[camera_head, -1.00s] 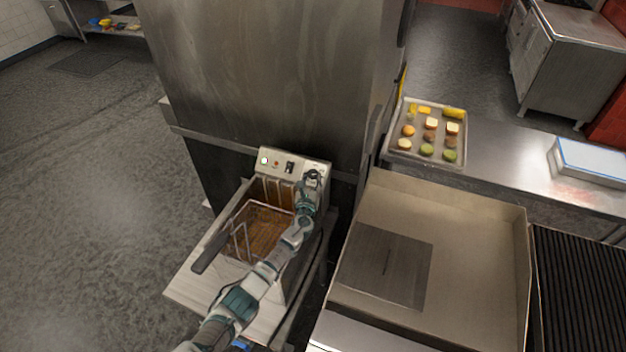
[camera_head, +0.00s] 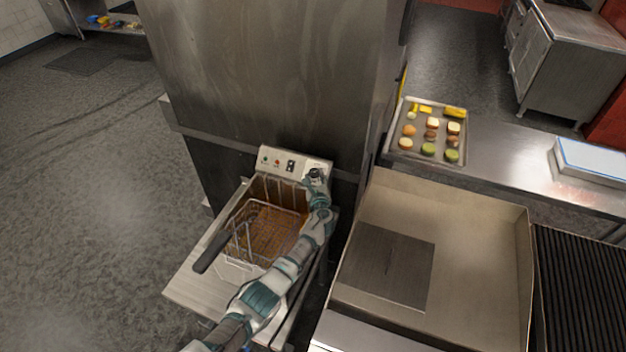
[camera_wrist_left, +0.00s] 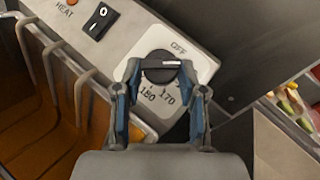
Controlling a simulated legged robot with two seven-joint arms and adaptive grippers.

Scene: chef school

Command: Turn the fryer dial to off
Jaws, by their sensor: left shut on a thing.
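The fryer dial (camera_wrist_left: 158,68) is a round black knob on a white plate marked OFF, 180 and 170. Its white line points to the right in the wrist view, with OFF above and right of the knob. My left gripper (camera_wrist_left: 160,80) is shut on the dial, one finger on each side. In the head view, the left gripper (camera_head: 316,178) is at the right end of the fryer's control panel (camera_head: 276,161) and hides most of the dial. The fryer (camera_head: 205,282) holds a wire basket over brown oil. My right gripper is not in view.
A black switch (camera_wrist_left: 99,20) and an orange light (camera_wrist_left: 72,2) sit left of the dial. The basket's dark handle (camera_head: 212,250) sticks out at front left. A steel cabinet (camera_head: 270,75) stands behind the fryer. A griddle (camera_head: 455,250) and food tray (camera_head: 397,143) are at right.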

